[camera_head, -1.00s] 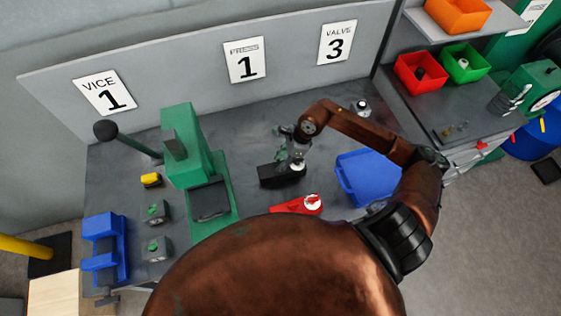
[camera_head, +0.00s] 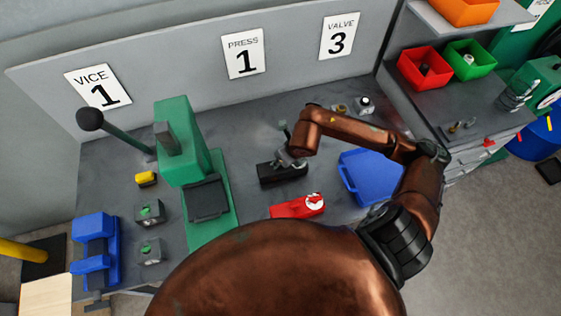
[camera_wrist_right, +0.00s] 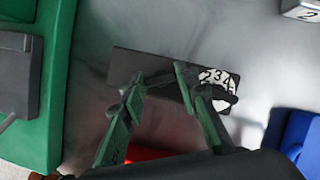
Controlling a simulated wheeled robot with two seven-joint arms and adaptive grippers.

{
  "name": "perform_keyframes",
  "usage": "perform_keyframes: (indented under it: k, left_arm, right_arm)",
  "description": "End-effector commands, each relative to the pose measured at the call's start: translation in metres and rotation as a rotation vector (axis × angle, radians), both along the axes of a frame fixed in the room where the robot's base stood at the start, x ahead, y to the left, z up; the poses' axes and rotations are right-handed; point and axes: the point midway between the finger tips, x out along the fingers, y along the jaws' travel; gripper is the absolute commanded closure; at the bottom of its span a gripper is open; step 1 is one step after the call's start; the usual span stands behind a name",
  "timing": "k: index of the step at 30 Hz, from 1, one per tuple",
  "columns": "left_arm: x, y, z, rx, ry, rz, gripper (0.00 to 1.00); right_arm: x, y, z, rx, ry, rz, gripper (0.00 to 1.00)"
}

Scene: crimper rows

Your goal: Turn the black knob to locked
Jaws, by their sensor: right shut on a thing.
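The black unit (camera_head: 275,177) lies on the grey bench in the head view, right of the green press. The wrist view shows its dark body (camera_wrist_right: 150,66) and a white dial (camera_wrist_right: 218,77) with numbers at its right end. The black knob (camera_wrist_right: 222,94) lies across this dial, partly hidden by a finger. My right gripper (camera_head: 290,158) is down at the unit; its green fingers also show in the wrist view (camera_wrist_right: 158,78). I cannot read a locked mark. My left gripper is out of view.
A red unit (camera_head: 290,209) with a white dial lies just in front. A blue case (camera_head: 372,177) is to the right, and the green press (camera_head: 215,223) to the left. Small fittings (camera_head: 362,103) stand behind. Some bare bench lies behind the black unit.

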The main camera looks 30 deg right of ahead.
Motion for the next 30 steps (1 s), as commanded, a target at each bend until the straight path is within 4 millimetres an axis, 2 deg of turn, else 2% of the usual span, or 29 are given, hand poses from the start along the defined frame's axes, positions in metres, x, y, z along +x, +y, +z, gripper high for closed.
perform_keyframes:
  k: [6, 15, 30]
  left_arm:
    - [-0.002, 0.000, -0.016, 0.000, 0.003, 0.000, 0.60]
    - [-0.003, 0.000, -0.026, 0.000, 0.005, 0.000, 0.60]
    - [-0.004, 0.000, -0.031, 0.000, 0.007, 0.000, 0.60]
  right_arm:
    - [0.001, 0.003, -0.001, 0.003, -0.004, -0.190, 0.96]
    - [0.001, 0.004, 0.000, 0.004, -0.003, -0.385, 0.96]
    - [0.000, 0.004, 0.000, 0.003, 0.000, -0.489, 0.96]
